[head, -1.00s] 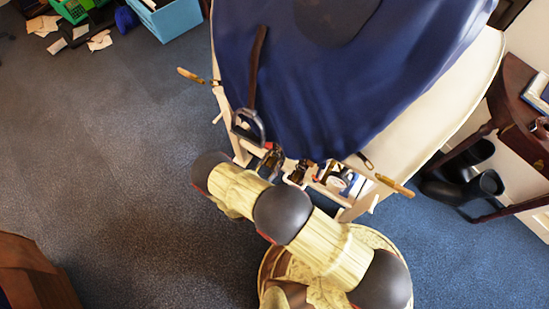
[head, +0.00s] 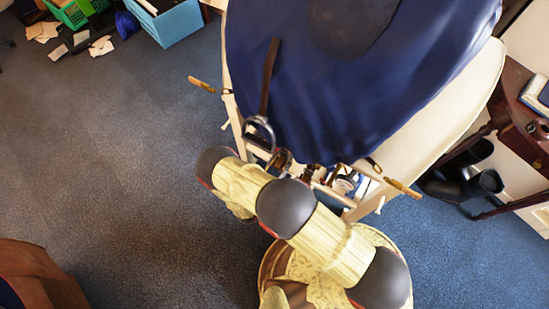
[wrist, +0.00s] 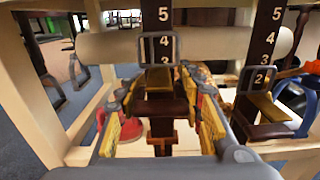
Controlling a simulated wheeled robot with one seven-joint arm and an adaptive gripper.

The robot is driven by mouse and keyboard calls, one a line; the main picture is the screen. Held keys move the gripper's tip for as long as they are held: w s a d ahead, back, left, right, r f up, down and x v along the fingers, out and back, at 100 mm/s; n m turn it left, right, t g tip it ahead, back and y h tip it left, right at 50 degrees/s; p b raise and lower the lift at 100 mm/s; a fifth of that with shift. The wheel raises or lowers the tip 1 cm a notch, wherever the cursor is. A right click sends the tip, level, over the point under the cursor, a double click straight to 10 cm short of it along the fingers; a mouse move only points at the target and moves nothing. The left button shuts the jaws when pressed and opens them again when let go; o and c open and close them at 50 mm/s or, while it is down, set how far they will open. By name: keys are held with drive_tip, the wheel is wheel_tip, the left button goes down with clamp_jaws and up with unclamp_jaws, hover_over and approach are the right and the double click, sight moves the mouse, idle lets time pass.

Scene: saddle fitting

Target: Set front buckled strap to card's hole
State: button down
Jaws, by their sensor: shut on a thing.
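The blue saddle (head: 300,90) rests on a pale wooden rack, with stirrups hanging at its near side. In the wrist view, two dark numbered straps hang side by side. The left strap (wrist: 165,18) passes through a grey buckle (wrist: 158,49) framing the 4, with a 3 just below. The right strap (wrist: 271,25) passes through another buckle (wrist: 257,80) framing the 2. My gripper (wrist: 163,105) has its yellow-padded fingers on either side of a dark strap part below the left buckle and is shut on it. The gripper is hidden in the head view. The card's number cannot be made out.
Pale rack posts (wrist: 38,90) stand left of the straps. A dark side table (head: 520,110) and black boots (head: 470,180) stand at right. Blue and green crates (head: 165,25) lie at back left.

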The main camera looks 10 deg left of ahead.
sight(283, 154)
wheel_tip(283, 154, up, 4)
drive_tip(key=shift+r+p, duration=0.2)
drive_tip(key=shift+p, duration=0.7)
drive_tip(key=c, duration=1.1)
unclamp_jaws()
drive_tip(key=v, duration=1.2)
drive_tip(key=shift+f, duration=0.1)
